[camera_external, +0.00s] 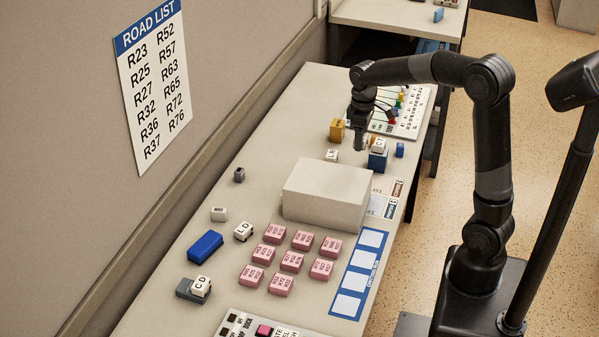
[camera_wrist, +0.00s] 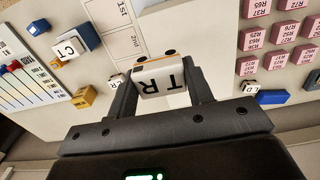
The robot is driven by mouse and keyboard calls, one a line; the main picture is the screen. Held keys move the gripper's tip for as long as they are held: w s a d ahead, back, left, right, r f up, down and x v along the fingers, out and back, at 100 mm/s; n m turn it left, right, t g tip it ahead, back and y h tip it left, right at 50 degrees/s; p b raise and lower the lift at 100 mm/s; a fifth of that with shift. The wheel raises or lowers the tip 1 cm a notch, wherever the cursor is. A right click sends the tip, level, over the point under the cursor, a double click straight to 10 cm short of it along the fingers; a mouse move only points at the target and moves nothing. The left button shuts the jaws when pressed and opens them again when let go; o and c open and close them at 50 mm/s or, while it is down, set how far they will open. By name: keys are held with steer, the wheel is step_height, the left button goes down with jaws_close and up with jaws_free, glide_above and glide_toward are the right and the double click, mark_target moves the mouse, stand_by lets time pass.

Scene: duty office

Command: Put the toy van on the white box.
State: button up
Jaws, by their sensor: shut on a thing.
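The toy van (camera_wrist: 165,82) is white, with the letters TR, an orange stripe and dark wheels. My gripper (camera_wrist: 165,92) is shut on it, with a finger on each side in the wrist view. In the external view my gripper (camera_external: 361,140) hangs over the table beyond the white box, and the van shows only small and partly hidden below the fingers. The white box (camera_external: 325,193) is a plain, low block in the middle of the table, with a bare top. My gripper is apart from it.
A blue block with a CT piece (camera_external: 377,157), an orange block (camera_external: 337,130) and a small LR piece (camera_external: 331,155) stand near my gripper. Several pink blocks (camera_external: 291,261) lie before the white box. A board with coloured pegs (camera_external: 405,115) lies at the back.

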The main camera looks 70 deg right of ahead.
steer(key=shift+s+d+r, duration=0.15)
steer(key=shift+s+d, duration=0.05)
steer(key=shift+d, duration=0.3)
steer(key=shift+s+d+r, duration=0.15)
steer(key=shift+d, duration=0.3)
glide_above(329, 179)
step_height(329, 179, down, 7)
steer(key=shift+r, duration=0.15)
steer(key=shift+f, duration=2.05)
steer(key=shift+f, duration=0.15)
steer(key=o, duration=0.9)
steer(key=shift+o, duration=0.2)
